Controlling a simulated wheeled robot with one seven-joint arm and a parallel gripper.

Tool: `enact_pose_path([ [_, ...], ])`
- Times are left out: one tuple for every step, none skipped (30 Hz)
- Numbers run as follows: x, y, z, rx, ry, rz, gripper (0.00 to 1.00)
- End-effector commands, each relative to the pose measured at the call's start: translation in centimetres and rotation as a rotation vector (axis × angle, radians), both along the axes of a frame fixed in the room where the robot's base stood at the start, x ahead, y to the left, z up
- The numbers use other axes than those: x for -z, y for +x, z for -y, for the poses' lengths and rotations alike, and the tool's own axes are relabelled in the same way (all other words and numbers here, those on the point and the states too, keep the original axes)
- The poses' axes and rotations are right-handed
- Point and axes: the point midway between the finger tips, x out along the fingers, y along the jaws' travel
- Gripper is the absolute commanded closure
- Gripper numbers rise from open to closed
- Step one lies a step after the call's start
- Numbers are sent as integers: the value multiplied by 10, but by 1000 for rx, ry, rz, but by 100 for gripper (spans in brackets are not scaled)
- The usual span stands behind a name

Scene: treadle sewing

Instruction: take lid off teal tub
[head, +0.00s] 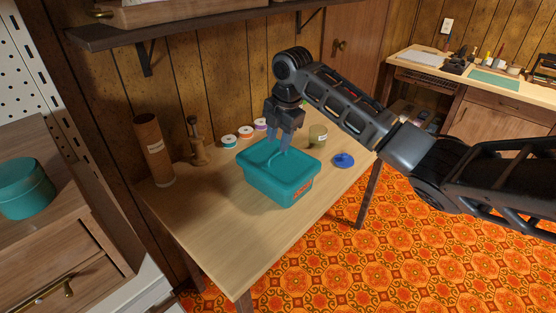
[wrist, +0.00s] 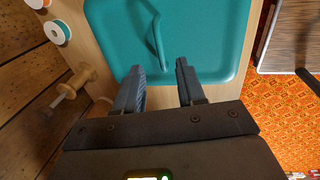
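The teal tub (head: 265,188) stands on the wooden table with its teal lid (head: 299,165) on top. The lid also fills the upper middle of the wrist view (wrist: 205,35). A raised teal handle (head: 273,152) arches over the lid; in the wrist view the handle (wrist: 155,35) runs toward the space between my fingers. My gripper (head: 279,146) points down over the lid at the handle. In the wrist view the fingers (wrist: 159,68) are apart, with the near end of the handle close to the left finger. Whether a finger touches the handle or lid cannot be told.
Thread spools (head: 245,131), a wooden spool stand (head: 198,145) and a cardboard tube (head: 154,150) stand behind and left of the tub. A jar (head: 318,135) and a blue item (head: 344,160) are to the right. The table's front (head: 230,245) is clear. A shelf (head: 190,15) hangs above.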

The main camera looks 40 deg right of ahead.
Motion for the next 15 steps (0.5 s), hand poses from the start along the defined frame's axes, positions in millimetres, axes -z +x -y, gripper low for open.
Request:
enact_pose_path([
  [5, 0, 0, 1, 0, -2, 61],
  [9, 0, 1, 1, 0, -3, 61],
  [15, 1, 1, 2, 1, -2, 61],
  [19, 1, 2, 1, 1, -3, 61],
  [24, 2, 2, 1, 1, -2, 61],
  [30, 3, 2, 0, 1, -2, 61],
  [34, 4, 2, 0, 1, -1, 61],
  [37, 5, 2, 0, 1, -1, 61],
  [41, 6, 2, 0, 1, -1, 61],
  [43, 6, 2, 0, 1, 0, 61],
  [45, 7, 1, 0, 1, 1, 61],
  [47, 7, 2, 0, 1, 1, 61],
  [47, 7, 2, 0, 1, 1, 61],
  [48, 7, 2, 0, 1, 1, 61],
  [48, 7, 2, 0, 1, 1, 61],
])
